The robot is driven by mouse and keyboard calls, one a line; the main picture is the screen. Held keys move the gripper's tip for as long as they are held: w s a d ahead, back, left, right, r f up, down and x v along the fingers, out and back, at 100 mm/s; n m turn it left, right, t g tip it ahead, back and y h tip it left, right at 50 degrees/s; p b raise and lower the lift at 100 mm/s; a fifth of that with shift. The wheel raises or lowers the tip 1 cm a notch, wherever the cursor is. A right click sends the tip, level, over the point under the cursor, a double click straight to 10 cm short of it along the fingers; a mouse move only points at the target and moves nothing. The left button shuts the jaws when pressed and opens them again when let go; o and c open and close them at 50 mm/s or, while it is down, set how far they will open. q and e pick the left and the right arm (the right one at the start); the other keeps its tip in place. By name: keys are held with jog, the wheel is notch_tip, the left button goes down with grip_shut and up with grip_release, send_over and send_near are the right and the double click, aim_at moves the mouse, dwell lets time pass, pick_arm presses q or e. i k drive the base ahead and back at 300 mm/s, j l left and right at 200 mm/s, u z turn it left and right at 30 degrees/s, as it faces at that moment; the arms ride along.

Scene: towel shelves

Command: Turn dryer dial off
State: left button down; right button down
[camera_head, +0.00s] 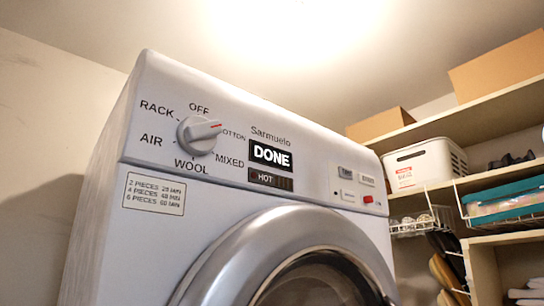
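The dryer (105,240) is a white front-loading machine that fills the middle of the head view. Its round dial (197,135) is at the upper left of the front panel, with OFF, RACK, AIR, WOOL, MIXED and COTTON printed around it. The dial's red-marked grip points right, toward the COTTON label, partly covering its first letter. OFF (199,109) is printed above the dial. The display (271,156) reads DONE, with HOT below it. Neither of my grippers is in view.
The round door (235,262) has a silver rim and a dark window, cut off at the bottom. Shelves (470,132) on the right hold a white bin (425,165), cardboard boxes (500,70) and a teal item (505,201). The space before the dial is clear.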

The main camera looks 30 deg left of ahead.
aim_at(197, 135)
jog(key=k+j+u, duration=0.1)
jog(key=j+u, duration=0.15)
jog(key=u, duration=0.15)
jog(key=k+j+u, duration=0.1)
jog(key=j+u, duration=0.25)
jog(key=i+l, duration=0.2)
jog(key=l, duration=0.15)
jog(key=i+l, duration=0.15)
jog(key=l, duration=0.25)
jog(key=i+l, duration=0.2)
jog(key=l, duration=0.15)
jog(key=i+l, duration=0.2)
jog(key=l, duration=0.15)
jog(key=u, duration=2.55)
